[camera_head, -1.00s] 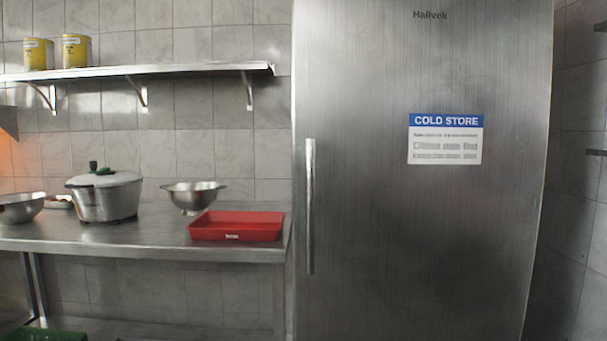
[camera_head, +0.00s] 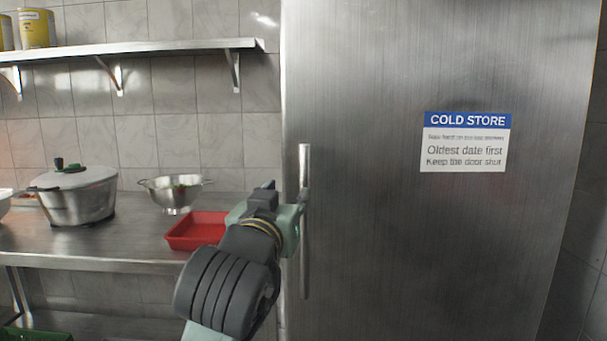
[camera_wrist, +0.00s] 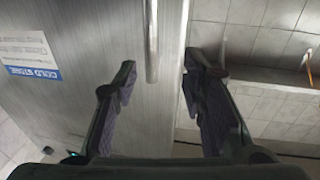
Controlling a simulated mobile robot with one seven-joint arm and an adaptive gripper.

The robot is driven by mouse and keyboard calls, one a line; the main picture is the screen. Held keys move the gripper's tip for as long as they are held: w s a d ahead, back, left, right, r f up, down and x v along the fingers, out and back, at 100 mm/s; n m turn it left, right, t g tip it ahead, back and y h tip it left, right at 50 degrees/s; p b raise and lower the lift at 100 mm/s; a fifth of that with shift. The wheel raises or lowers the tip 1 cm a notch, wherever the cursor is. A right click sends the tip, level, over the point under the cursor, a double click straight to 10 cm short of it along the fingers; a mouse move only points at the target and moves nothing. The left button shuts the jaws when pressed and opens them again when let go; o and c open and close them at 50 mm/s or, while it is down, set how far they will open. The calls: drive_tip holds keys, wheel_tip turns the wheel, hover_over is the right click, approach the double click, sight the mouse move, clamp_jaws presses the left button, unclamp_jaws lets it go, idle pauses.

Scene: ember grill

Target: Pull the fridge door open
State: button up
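The fridge door (camera_head: 400,240) is a tall brushed-steel panel with a "COLD STORE" sign (camera_head: 466,142), and it looks shut. Its vertical bar handle (camera_head: 304,270) runs along the left edge. In the wrist view the handle (camera_wrist: 152,38) comes down from the top, its end between or just beyond the fingertips. My gripper (camera_wrist: 159,66) is open, with one dark finger on each side of the handle's line. In the head view my wrist and gripper are at the handle's mid-height and hide part of it. I cannot tell whether a finger touches it.
A steel counter (camera_head: 90,252) stands left of the fridge. On it are a lidded pot (camera_head: 78,198), a colander (camera_head: 172,194) and a red tray (camera_head: 190,234), close to my arm. A wall shelf (camera_head: 150,47) holds yellow tins (camera_head: 36,30). The area right of the handle is clear.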

sight(304, 187)
drive_tip(key=shift+g, duration=0.4)
drive_tip(key=w+d, duration=0.1)
drive_tip(key=w, duration=0.2)
drive_tip(key=w+d+p, duration=0.1)
drive_tip(key=w, duration=0.3)
drive_tip(key=w+d+f+p, duration=0.1)
drive_tip(key=w, duration=0.2)
drive_tip(key=shift+w+d, duration=0.15)
drive_tip(key=shift+w, duration=0.25)
drive_tip(key=shift+c, duration=0.4)
clamp_jaws()
